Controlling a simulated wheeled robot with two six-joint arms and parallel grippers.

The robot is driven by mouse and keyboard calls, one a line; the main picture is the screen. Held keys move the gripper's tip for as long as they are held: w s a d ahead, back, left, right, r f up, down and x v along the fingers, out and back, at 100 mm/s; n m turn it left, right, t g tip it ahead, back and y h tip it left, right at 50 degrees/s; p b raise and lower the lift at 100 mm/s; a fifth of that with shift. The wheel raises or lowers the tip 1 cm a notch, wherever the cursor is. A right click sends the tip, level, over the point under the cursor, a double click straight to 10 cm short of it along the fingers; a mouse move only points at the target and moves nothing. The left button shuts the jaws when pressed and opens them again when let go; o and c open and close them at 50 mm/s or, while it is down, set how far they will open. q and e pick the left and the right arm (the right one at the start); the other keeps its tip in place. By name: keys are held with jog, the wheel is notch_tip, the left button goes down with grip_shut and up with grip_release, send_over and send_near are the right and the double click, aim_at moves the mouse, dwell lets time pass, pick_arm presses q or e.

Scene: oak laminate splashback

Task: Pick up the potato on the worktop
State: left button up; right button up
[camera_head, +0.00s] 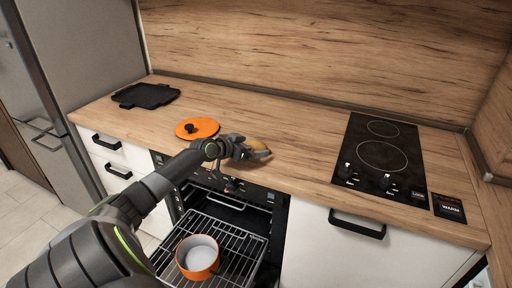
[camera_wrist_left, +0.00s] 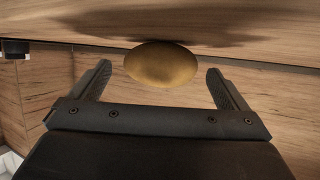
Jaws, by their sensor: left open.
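The potato (camera_wrist_left: 162,64) is a brown-yellow oval in the left wrist view, between the two fingers of my left gripper (camera_wrist_left: 158,85) and toward their tips. A gap shows on each side of it, so the fingers are apart from it. In the head view the potato (camera_head: 256,145) shows partly behind my left gripper (camera_head: 258,153), near the front edge of the wooden worktop (camera_head: 290,134). My left gripper is open. My right gripper is not in view.
A black tray (camera_head: 146,95) lies farther left, and a black hob (camera_head: 380,155) is at right. Below, an open oven has a pulled-out rack (camera_head: 232,240) bearing an orange pot (camera_head: 197,258).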

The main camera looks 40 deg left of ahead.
pick_arm(q)
jog(key=shift+w+f, duration=0.15)
jog(key=shift+w, duration=0.15)
jog(key=c, duration=1.1)
